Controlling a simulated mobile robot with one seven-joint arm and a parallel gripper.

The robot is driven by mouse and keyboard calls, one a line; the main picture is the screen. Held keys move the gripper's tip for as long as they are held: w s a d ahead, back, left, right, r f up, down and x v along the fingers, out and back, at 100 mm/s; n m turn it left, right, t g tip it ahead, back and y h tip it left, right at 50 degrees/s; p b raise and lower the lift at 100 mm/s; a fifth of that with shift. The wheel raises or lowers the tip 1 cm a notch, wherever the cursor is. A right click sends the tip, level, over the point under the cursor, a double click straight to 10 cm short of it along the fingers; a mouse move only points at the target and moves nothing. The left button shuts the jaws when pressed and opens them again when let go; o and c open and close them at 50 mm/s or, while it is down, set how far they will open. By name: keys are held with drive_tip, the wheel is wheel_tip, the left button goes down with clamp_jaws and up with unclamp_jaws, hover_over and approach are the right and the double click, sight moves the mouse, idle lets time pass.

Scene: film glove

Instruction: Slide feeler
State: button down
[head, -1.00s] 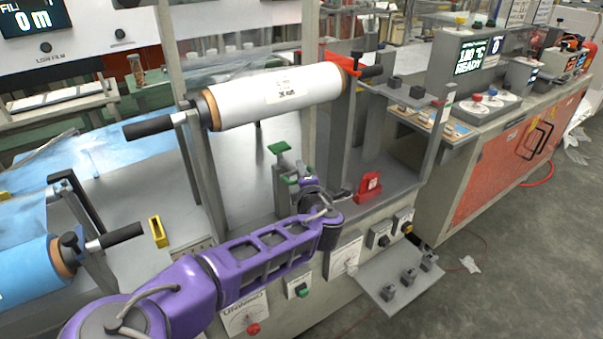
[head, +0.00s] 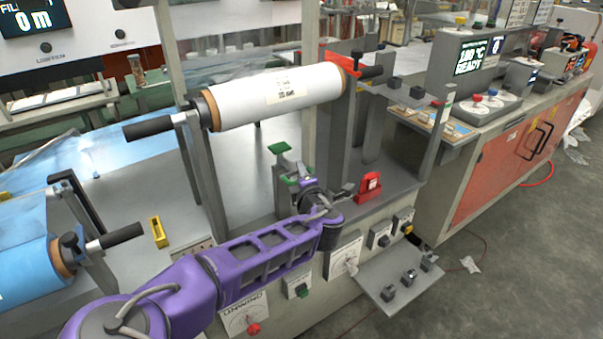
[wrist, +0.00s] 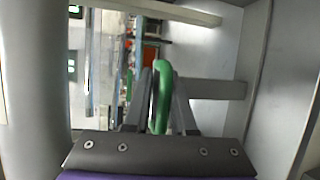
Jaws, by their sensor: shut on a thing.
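A green handle (wrist: 163,95), which seems to belong to the feeler, stands between the fingers of my gripper (wrist: 158,100) in the wrist view. My gripper is shut on it. In the head view my gripper (head: 308,184) is at a grey upright fixture (head: 280,185) on the machine's deck, below the white film roll. Another green pad (head: 278,148) tops the fixture. My fingers are small and partly hidden by my wrist in the head view.
A white film roll (head: 280,97) lies on uprights above my gripper. A red block (head: 369,187) stands close to its right. A yellow block (head: 158,232) and a blue roll (head: 25,275) are at the left. Knobs and a dial line the front panel below.

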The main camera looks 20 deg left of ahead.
wheel_tip(320, 180, up, 9)
drive_tip(key=p, duration=0.6)
drive_tip(key=shift+f, duration=0.15)
drive_tip(key=c, duration=0.9)
unclamp_jaws()
